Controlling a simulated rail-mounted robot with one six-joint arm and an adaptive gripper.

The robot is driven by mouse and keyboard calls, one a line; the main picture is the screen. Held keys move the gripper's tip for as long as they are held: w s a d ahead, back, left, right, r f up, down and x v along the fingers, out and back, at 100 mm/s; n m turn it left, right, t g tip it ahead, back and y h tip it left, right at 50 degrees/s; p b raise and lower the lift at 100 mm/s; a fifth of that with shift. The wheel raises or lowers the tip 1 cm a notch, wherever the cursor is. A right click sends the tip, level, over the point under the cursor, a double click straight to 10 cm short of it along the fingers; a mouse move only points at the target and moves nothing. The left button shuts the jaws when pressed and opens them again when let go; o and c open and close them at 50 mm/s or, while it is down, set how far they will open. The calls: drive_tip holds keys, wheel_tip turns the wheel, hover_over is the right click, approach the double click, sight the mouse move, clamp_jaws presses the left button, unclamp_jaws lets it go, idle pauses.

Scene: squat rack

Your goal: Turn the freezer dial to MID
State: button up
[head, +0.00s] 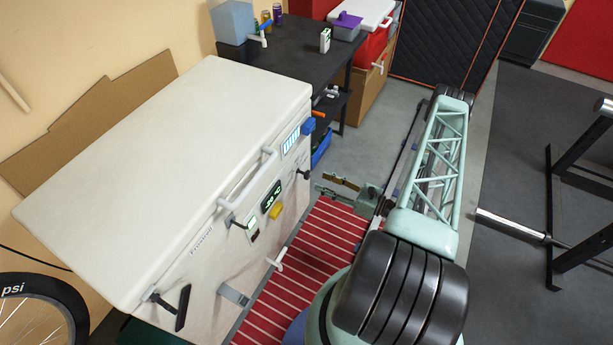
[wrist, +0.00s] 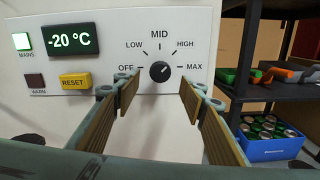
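The freezer (head: 165,150) is a big white chest with a control panel on its front. Its dial (wrist: 160,71) is a round black knob in the wrist view, ringed by OFF, LOW, MID, HIGH and MAX. A small pale mark shows on the knob, seemingly toward the upper right, but its exact setting is hard to read. My gripper (wrist: 160,97) is open and empty, its brown-padded fingers spread left and right, below the dial in the picture. In the head view my gripper (head: 322,183) is in front of the panel, apart from it.
Left of the dial are a -20 °C display (wrist: 69,41), a yellow RESET button (wrist: 75,81) and a lit MAINS lamp (wrist: 22,41). A dark shelf (wrist: 270,90) with a blue can crate (wrist: 272,149) stands right. A long handle (head: 248,180) sticks out from the freezer.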

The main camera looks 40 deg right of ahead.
sight(309, 176)
drive_tip(key=shift+b+x, duration=0.6)
drive_tip(key=shift+x, duration=3.85)
drive_tip(key=shift+c, duration=0.9)
drive_tip(key=c, duration=0.7)
